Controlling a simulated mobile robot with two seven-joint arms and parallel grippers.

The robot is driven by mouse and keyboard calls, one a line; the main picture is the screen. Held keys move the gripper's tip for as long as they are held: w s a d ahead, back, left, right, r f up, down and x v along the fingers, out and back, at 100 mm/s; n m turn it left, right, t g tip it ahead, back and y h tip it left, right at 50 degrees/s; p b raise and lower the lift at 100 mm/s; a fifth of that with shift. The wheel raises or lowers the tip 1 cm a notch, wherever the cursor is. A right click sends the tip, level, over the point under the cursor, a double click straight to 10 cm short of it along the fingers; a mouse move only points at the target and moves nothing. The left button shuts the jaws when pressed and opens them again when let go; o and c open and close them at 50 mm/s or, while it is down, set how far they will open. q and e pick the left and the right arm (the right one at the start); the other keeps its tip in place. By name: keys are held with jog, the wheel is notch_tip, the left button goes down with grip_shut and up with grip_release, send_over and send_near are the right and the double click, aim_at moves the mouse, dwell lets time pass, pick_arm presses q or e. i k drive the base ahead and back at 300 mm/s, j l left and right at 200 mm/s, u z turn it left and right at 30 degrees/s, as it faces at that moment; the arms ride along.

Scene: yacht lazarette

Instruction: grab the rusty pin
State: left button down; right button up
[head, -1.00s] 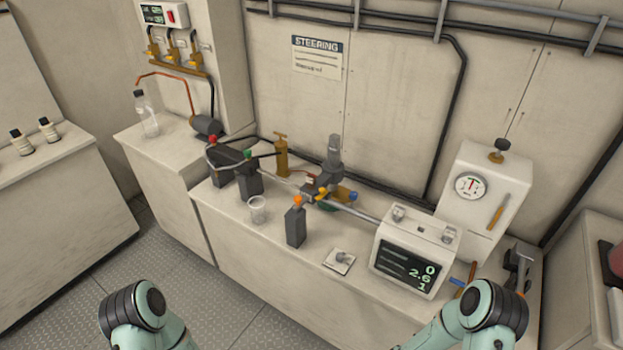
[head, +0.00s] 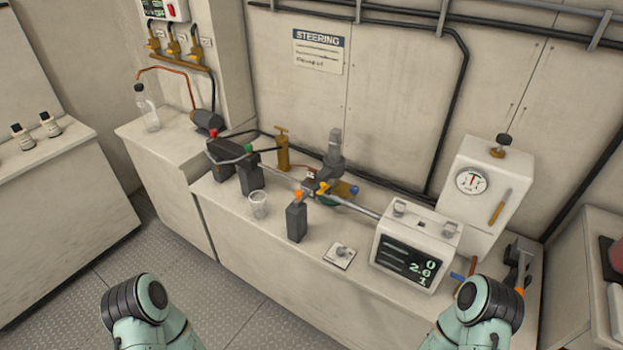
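I cannot tell for sure which thing is the rusty pin. A thin brown rod (head: 472,273) stands between the white display box (head: 420,238) and the right end of the bench, partly hidden by the box and my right arm. An orange-brown stick (head: 501,206) is on the front of the white gauge tank (head: 482,178). Only the upper parts of my two arms show, at the bottom left and bottom right. Neither gripper is in view.
The bench (head: 262,280) holds a clear cup (head: 258,205), a dark bottle (head: 297,222) with an orange cap, and a small plate with a knob (head: 340,256). A metal shaft and dark pipework run behind them. Bare bench top lies left of the plate; floor is open at lower left.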

aim_at(310, 174)
jog(key=i+j+z, duration=0.15)
jog(key=j, duration=0.25)
jog(key=i+j+z, duration=0.15)
jog(key=j, duration=0.25)
jog(key=i+j+z, duration=0.1)
jog(key=j, duration=0.3)
jog(key=i+j+z, duration=0.15)
jog(key=j, duration=0.3)
jog(key=i+j+z, duration=0.15)
jog(key=j, duration=0.3)
